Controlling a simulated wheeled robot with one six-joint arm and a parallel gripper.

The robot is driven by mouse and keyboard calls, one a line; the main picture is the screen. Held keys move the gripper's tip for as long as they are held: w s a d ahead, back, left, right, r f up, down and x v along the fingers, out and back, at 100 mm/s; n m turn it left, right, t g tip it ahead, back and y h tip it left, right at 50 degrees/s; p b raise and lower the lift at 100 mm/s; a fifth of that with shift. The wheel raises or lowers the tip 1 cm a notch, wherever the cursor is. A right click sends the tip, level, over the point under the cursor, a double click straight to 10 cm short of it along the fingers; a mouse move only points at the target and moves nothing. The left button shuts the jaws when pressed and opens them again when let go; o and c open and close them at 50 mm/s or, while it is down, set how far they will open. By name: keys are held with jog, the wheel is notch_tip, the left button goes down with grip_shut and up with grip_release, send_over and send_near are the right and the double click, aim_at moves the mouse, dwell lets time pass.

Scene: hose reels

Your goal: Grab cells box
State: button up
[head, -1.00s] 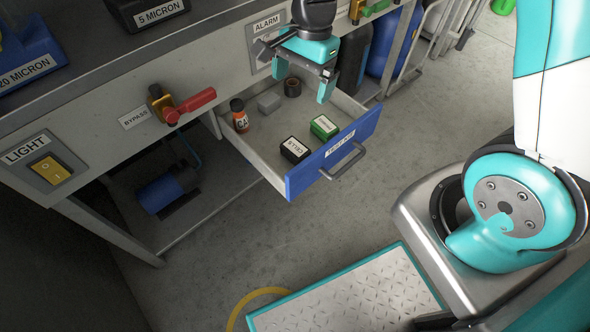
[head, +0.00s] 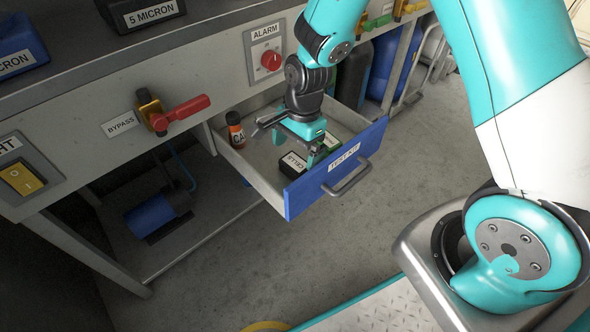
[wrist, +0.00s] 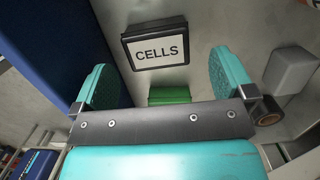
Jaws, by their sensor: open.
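The cells box (head: 291,164) is a small black box with a white CELLS label on top. It lies in the open drawer, close to the blue front. In the wrist view the cells box (wrist: 155,46) shows just past the fingertips, between their lines. My gripper (head: 296,146) is open and empty, low over the drawer, pointing down; it also shows in the wrist view (wrist: 162,68). A green box (wrist: 170,95) lies between the cells box and my palm in that view, partly hidden by the palm. In the head view my finger covers much of it.
The drawer's blue front (head: 336,170) has a TEST KIT label and a grey handle (head: 347,180). An orange bottle (head: 235,130) stands at the drawer's left side. A grey block (wrist: 291,71) and a dark ring (wrist: 268,118) lie right of my fingers in the wrist view.

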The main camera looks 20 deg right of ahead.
aim_at(296, 162)
jog(key=f+b, duration=0.1)
jog(key=f, duration=0.2)
jog(key=f+b, duration=0.1)
jog(key=f, duration=0.1)
jog(key=shift+s+a+b, duration=0.25)
jog(key=shift+b, duration=0.05)
jog(key=shift+r, duration=0.15)
jog(key=c, duration=1)
jog(key=shift+o, duration=0.2)
jog(key=shift+r, duration=0.1)
